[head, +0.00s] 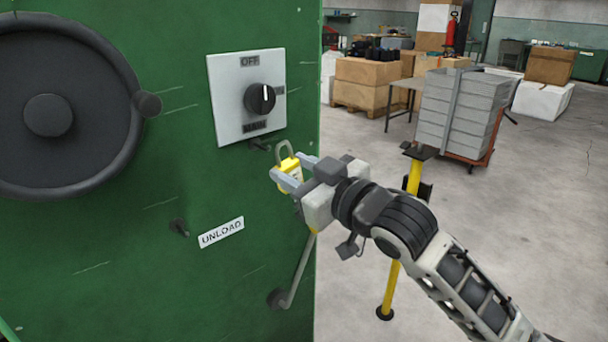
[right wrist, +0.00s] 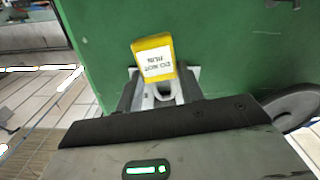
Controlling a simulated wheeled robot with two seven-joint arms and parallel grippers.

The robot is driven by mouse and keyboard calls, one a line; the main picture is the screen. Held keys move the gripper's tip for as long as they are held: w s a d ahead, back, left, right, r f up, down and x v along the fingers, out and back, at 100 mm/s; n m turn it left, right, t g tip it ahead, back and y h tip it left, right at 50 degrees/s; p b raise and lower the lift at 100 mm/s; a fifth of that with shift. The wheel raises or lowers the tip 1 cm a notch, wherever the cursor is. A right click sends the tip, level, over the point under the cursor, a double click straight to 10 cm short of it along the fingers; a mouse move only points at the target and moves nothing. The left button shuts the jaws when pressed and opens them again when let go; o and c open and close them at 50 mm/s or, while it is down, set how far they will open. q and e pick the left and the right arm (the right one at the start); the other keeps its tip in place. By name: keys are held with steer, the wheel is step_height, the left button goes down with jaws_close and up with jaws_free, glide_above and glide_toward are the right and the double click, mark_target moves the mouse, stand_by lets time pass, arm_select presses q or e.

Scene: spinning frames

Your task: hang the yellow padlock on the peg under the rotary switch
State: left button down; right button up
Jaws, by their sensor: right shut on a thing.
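The yellow padlock (head: 291,175) is in my right gripper (head: 284,174), its grey shackle pointing up. In the right wrist view the padlock (right wrist: 153,58) shows a white "DO NOT RUN" label, upside down, between the fingers (right wrist: 160,90). The rotary switch (head: 260,98) is on a light grey plate on the green panel. The dark peg (head: 260,145) sticks out just below that plate. The shackle is just right of the peg's tip in the head view. They look apart, but the depth between them is hard to tell. My left gripper is not in view.
A second peg (head: 179,227) sits lower left, beside the "UNLOAD" label (head: 221,232). A large black handwheel (head: 110,60) is at left. A grey lever (head: 300,272) lies below my gripper. A yellow post (head: 413,180) stands behind my right arm.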

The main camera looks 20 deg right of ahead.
steer(key=shift+f+b+x, duration=0.2)
steer(key=shift+b+x, duration=0.5)
steer(key=shift+x, duration=1.6)
arm_select(q)
steer(key=shift+p, duration=0.35)
arm_select(e)
steer(key=shift+w+a+f, duration=0.2)
steer(key=shift+w+f, duration=0.25)
steer(key=shift+w, duration=0.15)
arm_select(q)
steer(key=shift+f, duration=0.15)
arm_select(e)
steer(key=shift+f, duration=0.1)
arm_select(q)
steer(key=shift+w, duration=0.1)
arm_select(e)
steer(key=o, duration=1.1)
